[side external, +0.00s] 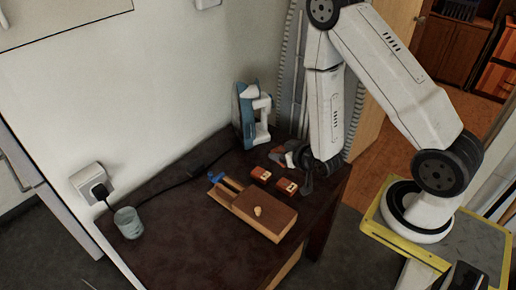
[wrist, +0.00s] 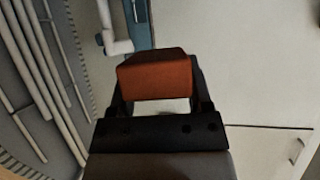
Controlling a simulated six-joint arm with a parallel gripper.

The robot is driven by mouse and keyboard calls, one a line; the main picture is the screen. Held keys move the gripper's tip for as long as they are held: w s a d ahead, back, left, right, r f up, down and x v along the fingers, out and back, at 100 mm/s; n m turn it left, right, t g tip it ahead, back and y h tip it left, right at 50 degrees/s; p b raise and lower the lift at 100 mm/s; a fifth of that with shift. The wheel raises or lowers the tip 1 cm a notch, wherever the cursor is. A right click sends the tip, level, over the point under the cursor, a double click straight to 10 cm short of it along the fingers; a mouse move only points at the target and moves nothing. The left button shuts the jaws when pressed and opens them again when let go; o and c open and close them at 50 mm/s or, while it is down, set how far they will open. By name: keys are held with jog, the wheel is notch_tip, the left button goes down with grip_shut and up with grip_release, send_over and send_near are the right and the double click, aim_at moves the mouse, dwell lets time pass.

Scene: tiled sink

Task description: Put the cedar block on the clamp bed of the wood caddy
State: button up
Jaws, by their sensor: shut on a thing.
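The wood caddy (side external: 278,222) lies on the dark table as a long brown box with a pale knob on top and a slotted section with a blue part at its left end. My gripper (side external: 288,157) is behind it, beside two red-brown blocks, one left (side external: 260,173) and one right (side external: 286,187). In the wrist view, my gripper (wrist: 158,90) is shut on an orange-brown block, which looks like the cedar block (wrist: 158,75). In the side view this held block is small and mostly hidden by the gripper.
A blue-and-white device (side external: 250,115) stands against the wall behind the caddy. A glass (side external: 128,222) stands at the table's left edge, near a wall plug (side external: 97,190) with a black cable. The table front, left of the caddy, is clear.

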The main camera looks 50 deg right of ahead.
jog(key=s+d+f+m+h, duration=0.1)
jog(key=s+d+f+h, duration=0.1)
jog(key=s+f, duration=0.4)
jog(key=shift+s+d+f+m+g, duration=0.2)
jog(key=shift+s+f+m+g, duration=0.15)
jog(key=shift+s, duration=1.55)
jog(key=shift+f, duration=2.95)
jog(key=shift+f, duration=1.85)
jog(key=shift+f, duration=0.2)
jog(key=o, duration=1.2)
jog(key=shift+o, duration=0.2)
